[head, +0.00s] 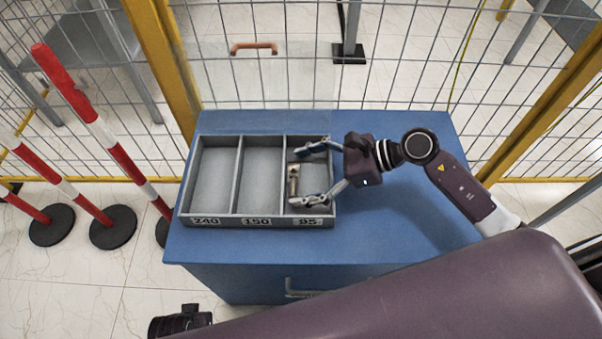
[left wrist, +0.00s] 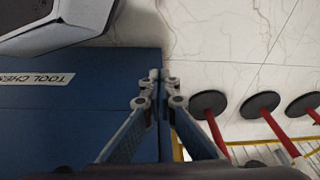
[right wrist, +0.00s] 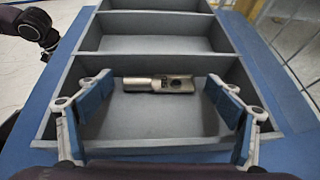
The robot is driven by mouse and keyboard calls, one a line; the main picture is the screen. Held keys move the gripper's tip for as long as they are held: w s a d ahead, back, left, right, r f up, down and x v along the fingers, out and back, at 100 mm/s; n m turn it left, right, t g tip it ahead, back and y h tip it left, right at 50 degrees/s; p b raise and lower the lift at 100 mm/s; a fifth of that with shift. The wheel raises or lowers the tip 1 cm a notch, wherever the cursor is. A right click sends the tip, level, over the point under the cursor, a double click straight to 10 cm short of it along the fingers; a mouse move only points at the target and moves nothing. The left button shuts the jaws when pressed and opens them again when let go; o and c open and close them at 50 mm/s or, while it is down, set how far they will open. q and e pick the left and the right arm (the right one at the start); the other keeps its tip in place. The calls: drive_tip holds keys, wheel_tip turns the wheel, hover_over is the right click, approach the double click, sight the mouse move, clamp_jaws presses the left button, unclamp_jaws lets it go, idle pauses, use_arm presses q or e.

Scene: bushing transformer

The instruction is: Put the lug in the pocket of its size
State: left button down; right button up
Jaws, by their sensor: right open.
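The metal lug (head: 293,182) lies in the right-hand pocket of a grey tray (head: 239,180), the pocket labelled 95. In the right wrist view the lug (right wrist: 158,84) lies crosswise near the divider, with its hole facing up. My right gripper (head: 318,172) is open over that pocket, with a finger beyond each end of the lug. Gaps show between the lug and both fingers (right wrist: 158,95). The pockets labelled 240 and 150 are empty. My left gripper (left wrist: 162,100) is shut and empty, beside the blue tool chest (left wrist: 75,110) and away from the tray.
The tray stands on the left part of the blue chest top (head: 410,225); the right part is clear beneath my right arm. A clear panel with an orange handle (head: 254,46) rises behind. Wire fencing stands behind, red-white posts (head: 118,150) at left.

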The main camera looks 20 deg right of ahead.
drive_tip(key=v, duration=1)
drive_tip(key=shift+s+d, duration=0.1)
drive_tip(key=shift+d, duration=0.1)
use_arm(q)
drive_tip(key=shift+s+f, duration=0.25)
drive_tip(key=shift+f, duration=0.15)
use_arm(e)
drive_tip(key=shift+v, duration=0.8)
